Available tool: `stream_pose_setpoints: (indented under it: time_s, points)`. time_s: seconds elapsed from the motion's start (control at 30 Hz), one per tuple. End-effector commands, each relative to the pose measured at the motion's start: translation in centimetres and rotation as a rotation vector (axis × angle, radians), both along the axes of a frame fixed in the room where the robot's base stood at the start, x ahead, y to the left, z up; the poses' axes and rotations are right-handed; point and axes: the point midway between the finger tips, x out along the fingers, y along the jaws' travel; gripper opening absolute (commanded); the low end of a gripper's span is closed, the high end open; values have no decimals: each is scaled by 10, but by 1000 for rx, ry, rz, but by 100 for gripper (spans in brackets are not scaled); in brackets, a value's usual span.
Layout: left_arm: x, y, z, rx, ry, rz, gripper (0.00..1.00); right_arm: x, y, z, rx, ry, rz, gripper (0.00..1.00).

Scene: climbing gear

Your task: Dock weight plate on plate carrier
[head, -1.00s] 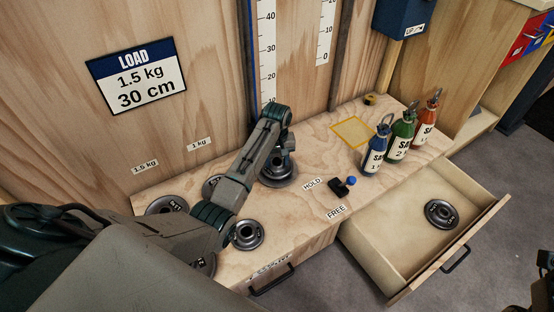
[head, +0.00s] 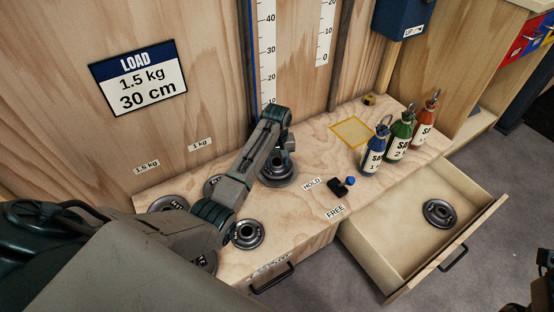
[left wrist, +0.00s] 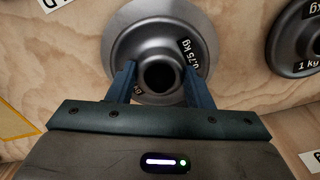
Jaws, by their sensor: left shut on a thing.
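A dark grey weight plate marked 0.75 kg (left wrist: 160,22) fills the top middle of the left wrist view, with a round hub and a dark centre hole. My left gripper (left wrist: 160,76) is shut on this plate, one blue finger on each side of the hub. In the head view the same plate (head: 276,180) is by the wall, below the height scale, partly hidden by my left gripper (head: 282,155). A wider rim shows around it; I cannot tell whether that is a separate carrier. My right gripper is not clearly visible.
Other plates lie left on the wooden bench, one nearest (head: 248,234). An open drawer (head: 380,262) holds another plate (head: 439,213). Blue, green and red bottles (head: 398,140) stand right. A black-and-blue switch (head: 339,188) sits between HOLD and FREE. A yellow square (head: 353,131) is empty.

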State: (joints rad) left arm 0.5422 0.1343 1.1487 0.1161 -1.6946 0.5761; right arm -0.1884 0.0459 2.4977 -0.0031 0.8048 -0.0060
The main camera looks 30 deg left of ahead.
Motion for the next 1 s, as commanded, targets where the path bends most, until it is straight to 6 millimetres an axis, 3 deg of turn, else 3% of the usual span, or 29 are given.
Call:
stream_pose_setpoints:
  time_s: [0.7, 0.73, 0.8, 1.0]
  points:
    - [1, 0, -10, 0, -3, 0, 0, 2, 1, -3, -17, 4, 3, 36]
    - [1, 0, -10, 0, -3, 0, 48, 2, 1, -3, -17, 4, 3, 36]
    - [1, 0, -10, 0, -3, 0, 55, 2, 1, -4, -14, 5, 2, 36]
    - [-1, 0, -12, 0, 1, 0, 55, 1, 0, -4, -5, 5, 1, 36]
